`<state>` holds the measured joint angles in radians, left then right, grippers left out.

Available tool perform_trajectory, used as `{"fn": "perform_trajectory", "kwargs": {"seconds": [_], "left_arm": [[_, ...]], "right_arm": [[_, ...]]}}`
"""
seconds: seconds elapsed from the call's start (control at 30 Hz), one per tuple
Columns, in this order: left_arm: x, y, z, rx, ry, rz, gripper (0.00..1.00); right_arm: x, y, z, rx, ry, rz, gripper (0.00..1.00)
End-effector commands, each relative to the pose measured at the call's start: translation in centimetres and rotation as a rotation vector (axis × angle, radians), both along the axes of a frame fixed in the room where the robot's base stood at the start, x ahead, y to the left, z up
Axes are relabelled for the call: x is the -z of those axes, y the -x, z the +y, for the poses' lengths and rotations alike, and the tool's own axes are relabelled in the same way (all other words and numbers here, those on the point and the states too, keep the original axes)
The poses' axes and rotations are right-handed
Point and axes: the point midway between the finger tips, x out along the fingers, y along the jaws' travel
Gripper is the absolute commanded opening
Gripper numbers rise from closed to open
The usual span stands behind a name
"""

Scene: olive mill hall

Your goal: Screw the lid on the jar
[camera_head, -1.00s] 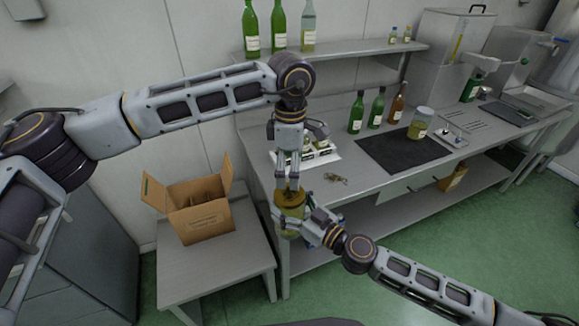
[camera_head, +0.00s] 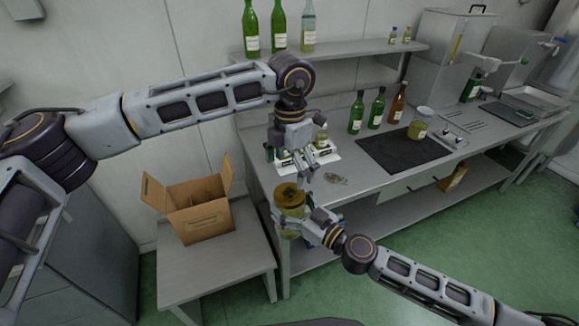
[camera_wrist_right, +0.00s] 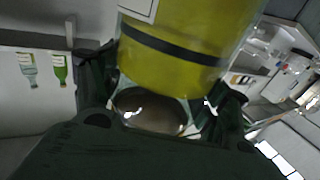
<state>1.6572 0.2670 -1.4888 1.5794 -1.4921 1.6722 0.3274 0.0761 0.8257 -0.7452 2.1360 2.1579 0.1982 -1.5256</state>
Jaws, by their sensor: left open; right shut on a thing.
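The jar (camera_head: 291,212), with yellow-green contents, is held in front of the bench's near left corner by my right gripper (camera_head: 293,219). That gripper is shut around its side. A brown-gold lid (camera_head: 289,190) sits on top of the jar; how tightly it sits cannot be told. My left gripper (camera_head: 307,175) is open and empty, above and slightly right of the lid, apart from it. In the right wrist view the jar (camera_wrist_right: 178,58) fills the top middle, yellow with a dark band and part of a pale label.
A white tray (camera_head: 327,159) with small jars lies behind my left gripper. Small items (camera_head: 336,180) lie on the bench. A dark mat (camera_head: 400,153), another jar (camera_head: 420,124) and bottles (camera_head: 356,112) stand farther right. An open cardboard box (camera_head: 203,222) stands at left.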

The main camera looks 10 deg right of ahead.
Motion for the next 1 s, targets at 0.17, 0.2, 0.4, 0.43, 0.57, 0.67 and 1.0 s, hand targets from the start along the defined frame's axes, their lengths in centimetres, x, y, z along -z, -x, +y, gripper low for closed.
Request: {"fn": "perform_trajectory", "kwargs": {"seconds": [0.17,0.2,0.4,0.43,0.57,0.67,1.0], "left_arm": [[-0.02,0.02,0.03,-0.141,0.0,0.001,0.94],[-0.02,0.02,0.03,-0.173,-0.001,0.001,0.94],[-0.02,0.04,0.04,-0.333,-0.001,0.002,0.94],[-0.02,0.04,0.04,-0.358,-0.001,0.002,0.94],[-0.02,0.05,0.06,-0.461,0.0,0.002,0.94],[-0.02,0.06,0.07,-0.541,-0.001,0.002,0.94],[-0.02,0.07,0.09,-0.813,-0.001,0.002,0.94]], "right_arm": [[-0.31,-0.05,0.04,0.0,-0.002,-0.004,0.04],[-0.3,-0.04,0.03,0.0,-0.002,-0.004,0.04],[-0.3,-0.05,0.04,0.0,-0.002,-0.004,0.04],[-0.31,-0.05,0.03,0.0,-0.002,-0.004,0.04],[-0.31,-0.05,0.04,0.0,-0.002,-0.004,0.04],[-0.3,-0.05,0.04,0.0,-0.002,-0.004,0.04],[-0.3,-0.05,0.04,0.0,-0.002,-0.004,0.04]]}}
